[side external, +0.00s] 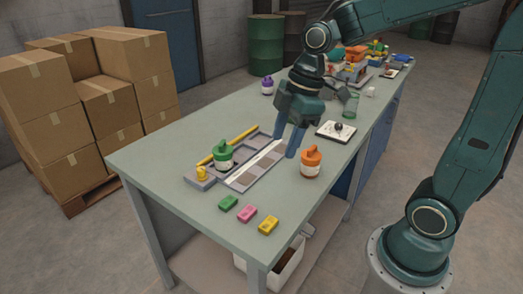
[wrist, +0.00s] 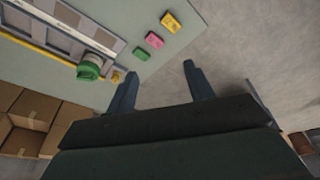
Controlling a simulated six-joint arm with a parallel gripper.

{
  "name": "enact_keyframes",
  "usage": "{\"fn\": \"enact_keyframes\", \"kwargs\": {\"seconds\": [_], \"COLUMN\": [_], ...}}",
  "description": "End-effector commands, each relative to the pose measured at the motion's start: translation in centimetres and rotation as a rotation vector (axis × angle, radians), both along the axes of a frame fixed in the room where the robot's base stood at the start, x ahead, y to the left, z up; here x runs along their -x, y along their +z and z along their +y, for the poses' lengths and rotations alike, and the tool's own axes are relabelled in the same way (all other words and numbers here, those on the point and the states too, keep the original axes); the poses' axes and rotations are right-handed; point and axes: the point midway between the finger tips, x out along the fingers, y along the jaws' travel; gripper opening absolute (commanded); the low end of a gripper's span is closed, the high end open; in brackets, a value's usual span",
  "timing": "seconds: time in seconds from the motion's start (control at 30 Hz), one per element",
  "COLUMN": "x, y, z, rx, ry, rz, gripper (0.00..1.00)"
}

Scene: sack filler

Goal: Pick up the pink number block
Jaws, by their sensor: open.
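The pink number block (side external: 247,214) lies flat near the front edge of the table, between a green block (side external: 228,203) and a yellow block (side external: 268,225). In the wrist view the pink block (wrist: 155,40) is again in the middle of the row, beyond the fingertips, with the green block (wrist: 140,54) and the yellow block (wrist: 171,22) beside it. My gripper (side external: 285,145) is open and empty, above the table behind the orange bottle. In the wrist view its two fingers (wrist: 160,76) are spread wide with nothing between them.
An orange bottle (side external: 311,161) stands right of the grey tray (side external: 236,187). A green-capped bottle (side external: 222,154) stands at the tray's near left, beside a small yellow piece (side external: 202,173). A white square with a dark knob (side external: 336,131) lies farther back. The tabletop around the blocks is clear.

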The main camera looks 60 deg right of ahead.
Motion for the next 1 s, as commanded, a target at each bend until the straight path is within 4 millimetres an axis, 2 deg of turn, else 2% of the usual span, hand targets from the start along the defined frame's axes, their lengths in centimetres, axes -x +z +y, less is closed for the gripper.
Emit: {"fn": "enact_keyframes", "kwargs": {"seconds": [0.2,0.5,0.7,1.0], "x": [-3.0,-6.0,-6.8,-6.9], "y": [-2.7,-6.6,-7.9,-8.3], "z": [-0.4,-1.1,-1.4,-1.3], "rx": [-0.035,-0.107,-0.137,-0.141], "ry": [0.230,0.517,0.611,0.627], "rz": [0.025,0.017,0.002,-0.002], "gripper": [0.53,0.53,0.53,0.53]}}
